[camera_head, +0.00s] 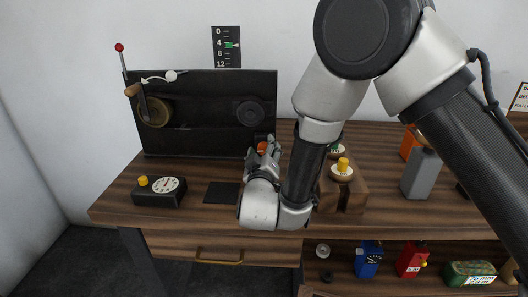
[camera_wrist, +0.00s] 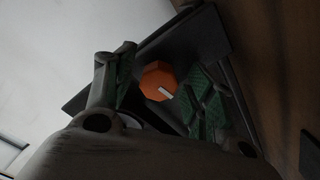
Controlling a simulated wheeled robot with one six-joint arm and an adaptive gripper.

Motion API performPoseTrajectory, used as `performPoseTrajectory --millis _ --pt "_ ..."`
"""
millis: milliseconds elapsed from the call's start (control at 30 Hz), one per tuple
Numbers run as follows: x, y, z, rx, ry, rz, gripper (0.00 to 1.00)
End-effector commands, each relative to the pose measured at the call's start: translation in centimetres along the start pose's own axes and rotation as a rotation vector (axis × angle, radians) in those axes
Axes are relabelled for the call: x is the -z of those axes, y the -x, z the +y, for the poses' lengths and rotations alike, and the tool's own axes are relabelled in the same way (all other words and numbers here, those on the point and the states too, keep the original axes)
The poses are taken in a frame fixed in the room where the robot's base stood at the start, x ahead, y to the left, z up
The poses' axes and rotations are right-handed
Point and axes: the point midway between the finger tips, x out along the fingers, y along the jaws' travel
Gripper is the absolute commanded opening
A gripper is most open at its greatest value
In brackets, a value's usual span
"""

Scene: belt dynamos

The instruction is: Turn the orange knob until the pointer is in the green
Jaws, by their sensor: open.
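The orange knob (camera_wrist: 160,82) has a pale line on its face. It sits between the two green-padded fingers of my gripper (camera_wrist: 162,77) in the wrist view, with gaps visible beside it. In the head view, the knob (camera_head: 262,146) shows as a small orange patch at the fingertips of my gripper (camera_head: 261,153), at the lower right of a black panel (camera_head: 205,88). My gripper is open. A dark scale strip (camera_head: 226,58) marked 0, 4, 8, 12 is on the wall. A small green mark (camera_head: 232,45) shows near 4; I cannot separate the pointer from the green there.
The panel carries a crank wheel (camera_head: 154,111) and a dark round part (camera_head: 250,113). A dial box with a yellow knob (camera_head: 158,190) and a black pad (camera_head: 222,193) lie left of my arm. A wooden block (camera_head: 352,190) stands close on its right.

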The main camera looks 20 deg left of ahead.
Motion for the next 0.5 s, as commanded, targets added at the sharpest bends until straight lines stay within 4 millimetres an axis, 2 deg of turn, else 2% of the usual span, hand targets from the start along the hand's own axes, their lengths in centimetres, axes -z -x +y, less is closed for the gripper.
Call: performPoseTrajectory --millis 133,233,500 --pt "0.1 0.3 0.0 0.0 0.0 0.001 0.54" --pt "0.1 1.5 -0.1 0.003 0.0 0.002 0.54" --pt "0.1 7.5 -0.1 0.004 0.002 0.002 0.54"
